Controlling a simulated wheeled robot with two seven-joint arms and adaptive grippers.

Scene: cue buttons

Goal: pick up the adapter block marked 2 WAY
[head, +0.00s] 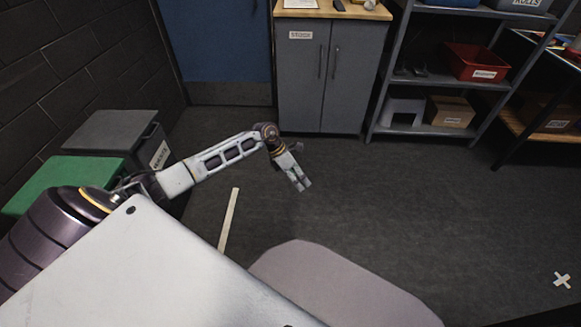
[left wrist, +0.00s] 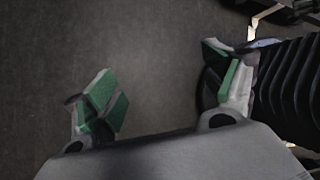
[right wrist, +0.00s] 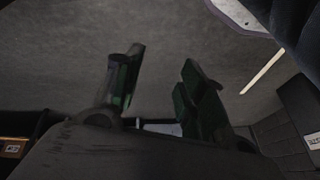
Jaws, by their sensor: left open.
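I cannot make out an adapter block marked 2 WAY in any view. My left gripper (head: 301,185) hangs over the bare floor in the middle of the head view. In the left wrist view its green-padded fingers (left wrist: 165,92) are wide apart with nothing between them.
A grey cabinet (head: 300,82) with small items on its wooden top stands at the back. Right of it, a shelf unit (head: 422,132) holds a red bin (head: 474,63) and a cardboard box (head: 450,112). Grey (head: 115,128) and green (head: 75,172) bins stand left. Middle floor is clear.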

